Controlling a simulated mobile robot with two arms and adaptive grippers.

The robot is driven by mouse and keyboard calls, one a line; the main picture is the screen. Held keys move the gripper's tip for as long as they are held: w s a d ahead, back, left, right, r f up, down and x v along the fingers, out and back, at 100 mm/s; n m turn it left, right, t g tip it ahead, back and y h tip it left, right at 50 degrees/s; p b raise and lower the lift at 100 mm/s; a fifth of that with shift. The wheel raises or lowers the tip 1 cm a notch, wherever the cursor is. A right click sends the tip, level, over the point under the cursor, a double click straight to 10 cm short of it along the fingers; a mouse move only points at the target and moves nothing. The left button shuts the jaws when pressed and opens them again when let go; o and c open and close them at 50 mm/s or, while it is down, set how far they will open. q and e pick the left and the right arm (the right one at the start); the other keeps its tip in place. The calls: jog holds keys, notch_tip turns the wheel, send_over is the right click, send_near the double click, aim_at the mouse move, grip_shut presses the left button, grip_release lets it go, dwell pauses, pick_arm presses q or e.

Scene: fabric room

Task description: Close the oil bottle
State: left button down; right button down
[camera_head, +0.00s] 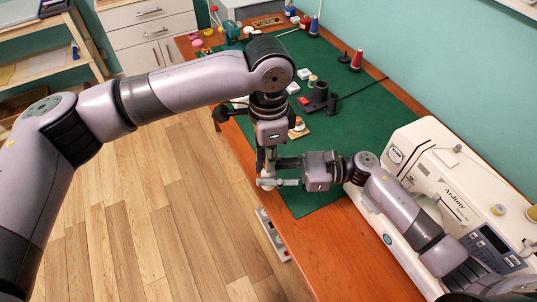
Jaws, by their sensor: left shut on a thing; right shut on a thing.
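My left gripper (268,163) points down over the front edge of the table. My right gripper (285,172) reaches in from the right, level, and meets it there. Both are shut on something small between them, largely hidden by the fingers. A pale piece, seemingly part of the oil bottle (266,183), shows just below the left gripper. I cannot make out the cap or whether it sits on the bottle.
The wooden table (345,257) carries a green mat (365,110). A white sewing machine (450,175) stands at the right. A power strip (272,235) is beside the table's left edge.

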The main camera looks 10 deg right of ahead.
pick_arm(q)
jog(key=shift+w+m, duration=0.1)
jog(key=shift+m, duration=0.6)
jog(key=c, duration=1.6)
grip_release()
jog(key=shift+o, duration=0.2)
jog(key=shift+r, duration=2.3)
jog(key=shift+c, duration=0.2)
